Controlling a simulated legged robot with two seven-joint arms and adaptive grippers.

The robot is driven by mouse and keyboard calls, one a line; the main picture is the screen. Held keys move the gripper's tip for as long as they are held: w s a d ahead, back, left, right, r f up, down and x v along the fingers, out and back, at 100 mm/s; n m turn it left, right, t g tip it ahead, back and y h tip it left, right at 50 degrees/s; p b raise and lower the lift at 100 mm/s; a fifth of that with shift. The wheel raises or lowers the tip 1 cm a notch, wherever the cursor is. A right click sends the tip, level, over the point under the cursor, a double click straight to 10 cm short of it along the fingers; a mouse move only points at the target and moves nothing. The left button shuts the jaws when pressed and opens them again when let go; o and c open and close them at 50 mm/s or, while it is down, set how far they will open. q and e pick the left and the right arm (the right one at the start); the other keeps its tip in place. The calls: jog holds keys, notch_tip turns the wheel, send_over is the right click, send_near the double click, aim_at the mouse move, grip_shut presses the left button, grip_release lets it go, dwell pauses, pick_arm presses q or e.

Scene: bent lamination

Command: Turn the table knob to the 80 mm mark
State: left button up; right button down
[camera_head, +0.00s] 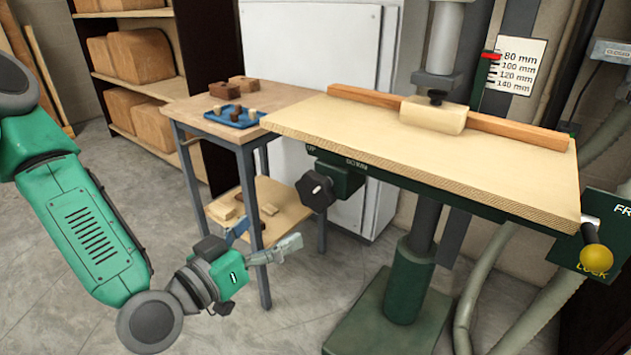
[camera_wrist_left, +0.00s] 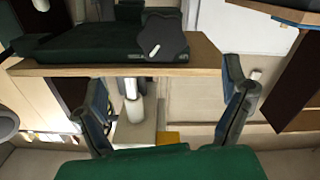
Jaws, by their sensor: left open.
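The black table knob (camera_head: 317,190) sits on the front of the green housing under the wooden table (camera_head: 420,150). It also shows in the left wrist view (camera_wrist_left: 162,38), beyond the fingers. The mark plate (camera_head: 515,66) lists 80, 100, 120 and 140 mm from top to bottom. A red pointer (camera_head: 491,56) stands left of it, near the 80 mm line; I cannot tell the exact reading. My left gripper (camera_head: 270,240) is open and empty, below and left of the knob and apart from it. Its two fingers (camera_wrist_left: 163,75) are spread in the wrist view. My right gripper is out of view.
A side bench (camera_head: 285,96) with a blue tray (camera_head: 236,116) stands behind my left gripper. A yellow ball lever (camera_head: 596,257) marked LOCK is at the right. The green column base (camera_head: 385,315) stands on the floor. Open floor lies in front of the bench.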

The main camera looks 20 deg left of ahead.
pick_arm(q)
jog(key=m, duration=0.3)
jog(key=b, duration=1)
send_near(311, 195)
jog(key=x, duration=0.3)
jog(key=b+x, duration=0.1)
jog(key=x, duration=0.6)
jog(key=shift+w+d, duration=0.15)
jog(key=shift+w, duration=0.15)
jog(key=shift+w+d+r, duration=0.1)
jog(key=shift+w, duration=0.25)
jog(key=c, duration=1.1)
jog(key=shift+r+n+p, duration=0.1)
jog(key=shift+n+p, duration=0.3)
jog(key=shift+n, duration=1.2)
